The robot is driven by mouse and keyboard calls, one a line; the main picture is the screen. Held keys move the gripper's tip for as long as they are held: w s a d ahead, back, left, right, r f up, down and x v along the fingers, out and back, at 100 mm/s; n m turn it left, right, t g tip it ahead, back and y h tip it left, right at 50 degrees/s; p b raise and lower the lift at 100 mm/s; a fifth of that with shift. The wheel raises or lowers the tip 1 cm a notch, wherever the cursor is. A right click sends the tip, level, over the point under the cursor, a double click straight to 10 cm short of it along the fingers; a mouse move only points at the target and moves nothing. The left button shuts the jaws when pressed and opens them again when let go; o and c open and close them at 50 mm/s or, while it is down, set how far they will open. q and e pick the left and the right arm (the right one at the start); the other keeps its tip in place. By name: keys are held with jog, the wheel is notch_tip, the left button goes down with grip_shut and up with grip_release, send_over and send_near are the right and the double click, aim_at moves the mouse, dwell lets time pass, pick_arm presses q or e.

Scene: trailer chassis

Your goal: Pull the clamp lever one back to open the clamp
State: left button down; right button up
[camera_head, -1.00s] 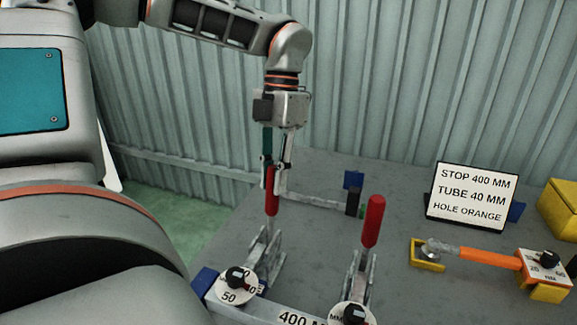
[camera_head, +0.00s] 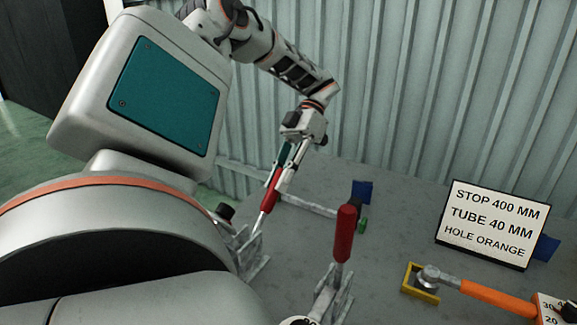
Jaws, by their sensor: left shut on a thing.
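A clamp lever with a red handle (camera_head: 271,191) shows in the head view, leaning up and to the right from its grey metal clamp (camera_head: 250,252). My left gripper (camera_head: 279,178) is shut on the upper part of this handle, with a finger on either side. A second clamp lever with a red handle (camera_head: 344,232) stands nearly upright to the right, untouched. Part of the left clamp is hidden behind my own body. My right gripper is not in view.
A sign reading STOP 400 MM, TUBE 40 MM, HOLE ORANGE (camera_head: 490,222) stands at the right. An orange-handled tool (camera_head: 495,298) and a yellow frame (camera_head: 420,283) lie in front of it. A blue block (camera_head: 362,191) sits near the corrugated wall (camera_head: 430,95).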

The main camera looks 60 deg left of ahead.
pick_arm(q)
jog(key=shift+w+a+f+g+h+b, duration=0.2)
jog(key=shift+w+f+g+h+b, duration=0.1)
jog(key=shift+w+f+g+b, duration=0.25)
jog(key=shift+s+f, duration=0.1)
jog(key=shift+s, duration=0.1)
jog(key=c, duration=1.8)
grip_release()
jog(key=shift+w, duration=0.1)
